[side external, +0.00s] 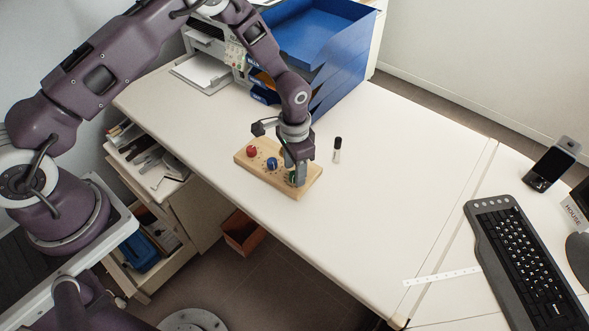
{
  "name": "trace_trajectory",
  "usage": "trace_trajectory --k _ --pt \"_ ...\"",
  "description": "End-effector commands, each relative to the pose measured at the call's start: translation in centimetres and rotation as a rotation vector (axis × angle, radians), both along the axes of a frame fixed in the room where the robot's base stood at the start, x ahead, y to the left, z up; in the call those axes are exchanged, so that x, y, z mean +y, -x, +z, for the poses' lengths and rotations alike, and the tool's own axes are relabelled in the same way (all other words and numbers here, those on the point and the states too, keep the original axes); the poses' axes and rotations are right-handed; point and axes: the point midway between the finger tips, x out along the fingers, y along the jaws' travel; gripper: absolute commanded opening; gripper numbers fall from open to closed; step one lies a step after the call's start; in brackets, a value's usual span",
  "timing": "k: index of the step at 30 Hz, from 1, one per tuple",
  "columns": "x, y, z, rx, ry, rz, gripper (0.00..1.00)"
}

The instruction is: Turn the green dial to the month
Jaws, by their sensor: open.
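A wooden board (252,170) lies on the white table and carries a red dial (251,151), a blue dial (272,163) and a green dial (292,177). My gripper (297,176) is at the right end of the board, pointing down with its fingers at the green dial. The gripper is open. Its fingers hide much of the green dial, so I cannot tell whether they touch it or which way it points. The marks around the dials are too small to read.
A small black-and-white bottle (337,150) stands right of the board. Blue stacked trays (335,65) and a printer (205,70) are at the back. A black keyboard (525,260) and a white ruler (441,277) lie on the right. The table between is clear.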

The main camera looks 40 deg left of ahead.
Motion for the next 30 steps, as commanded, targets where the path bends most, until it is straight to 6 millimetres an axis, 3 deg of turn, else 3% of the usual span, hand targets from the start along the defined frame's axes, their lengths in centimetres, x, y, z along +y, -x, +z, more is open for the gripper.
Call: trace_trajectory --k 6,9,20,23,26,27,30 --pt "0.0 -0.1 4.6 -0.004 0.001 -0.001 0.49" --pt "0.0 0.0 5.8 -0.002 0.001 0.000 0.49" --pt "0.1 0.0 6.8 -0.005 -0.001 0.002 0.49" --pt "0.7 0.0 10.9 -0.044 -0.010 0.020 0.49" --pt "2.1 1.5 18.9 -0.118 -0.026 0.070 0.49" --pt "2.7 2.9 22.1 -0.148 -0.029 0.097 0.49" --pt "4.2 7.2 28.9 -0.223 -0.031 0.166 0.49"
